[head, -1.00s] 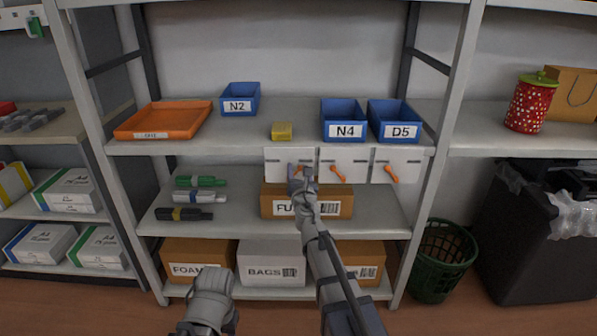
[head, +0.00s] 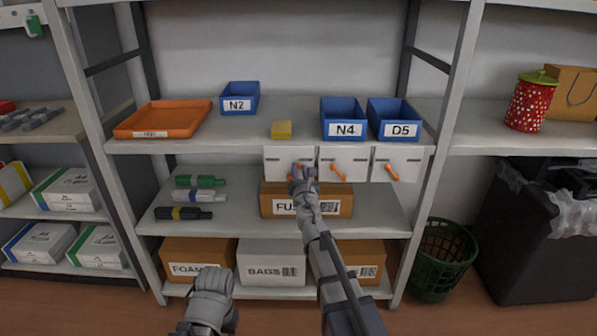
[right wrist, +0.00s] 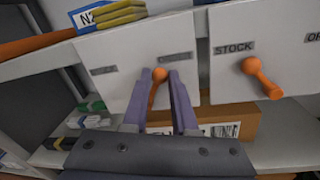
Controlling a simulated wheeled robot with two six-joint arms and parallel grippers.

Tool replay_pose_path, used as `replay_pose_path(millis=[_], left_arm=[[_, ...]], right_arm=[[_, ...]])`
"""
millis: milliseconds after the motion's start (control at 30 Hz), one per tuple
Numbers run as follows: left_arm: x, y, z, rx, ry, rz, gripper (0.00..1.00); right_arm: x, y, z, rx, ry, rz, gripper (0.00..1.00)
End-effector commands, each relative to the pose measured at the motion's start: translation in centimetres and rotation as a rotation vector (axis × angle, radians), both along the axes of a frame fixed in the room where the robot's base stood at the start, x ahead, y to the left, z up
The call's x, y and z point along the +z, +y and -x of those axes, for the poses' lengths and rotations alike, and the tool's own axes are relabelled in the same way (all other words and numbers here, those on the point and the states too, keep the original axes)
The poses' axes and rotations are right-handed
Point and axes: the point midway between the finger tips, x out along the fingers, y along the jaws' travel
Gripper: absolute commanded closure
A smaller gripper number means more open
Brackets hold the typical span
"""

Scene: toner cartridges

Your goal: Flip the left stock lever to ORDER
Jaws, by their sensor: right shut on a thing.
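The left stock lever (right wrist: 157,88) is orange and sits on the leftmost white panel (head: 272,155) under the upper shelf's front edge. My right gripper (head: 298,172) is at this panel, and its fingers hide most of the lever in the head view. In the right wrist view the right gripper's two purple-grey fingers (right wrist: 160,84) are shut on the lever, one on each side. The panel's two small labels are too blurred to read surely. My left gripper (head: 208,285) hangs low in front of the bottom boxes, away from the levers; its jaws cannot be made out.
The middle panel's lever (head: 336,175) and the right panel's lever (head: 391,173) are close by on the right. A FU-labelled box (head: 335,205) stands just below and behind.

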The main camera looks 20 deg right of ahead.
Motion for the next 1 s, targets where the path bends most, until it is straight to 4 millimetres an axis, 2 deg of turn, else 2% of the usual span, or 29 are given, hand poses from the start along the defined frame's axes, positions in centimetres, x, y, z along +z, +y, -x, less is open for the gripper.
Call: replay_pose_path(millis=[233,600,633,900,1000], left_arm=[[-0.73,0.03,-0.01,0.000,0.000,-0.001,0.50],[-0.73,0.03,-0.01,0.000,-0.001,-0.002,0.50],[-0.73,0.03,-0.01,0.000,-0.001,-0.002,0.50],[-0.72,0.03,-0.01,0.000,-0.001,-0.002,0.50],[-0.72,0.03,-0.01,0.000,-0.001,-0.002,0.50]], right_arm=[[-0.49,-0.43,0.15,0.001,-0.028,-0.098,1.00],[-0.46,-0.49,0.17,0.000,-0.032,-0.114,1.00],[-0.46,-0.48,0.17,0.000,-0.032,-0.114,0.73],[-0.44,-0.51,0.16,0.000,-0.033,-0.113,0.43],[-0.44,-0.51,0.16,0.000,-0.033,-0.113,0.43]])
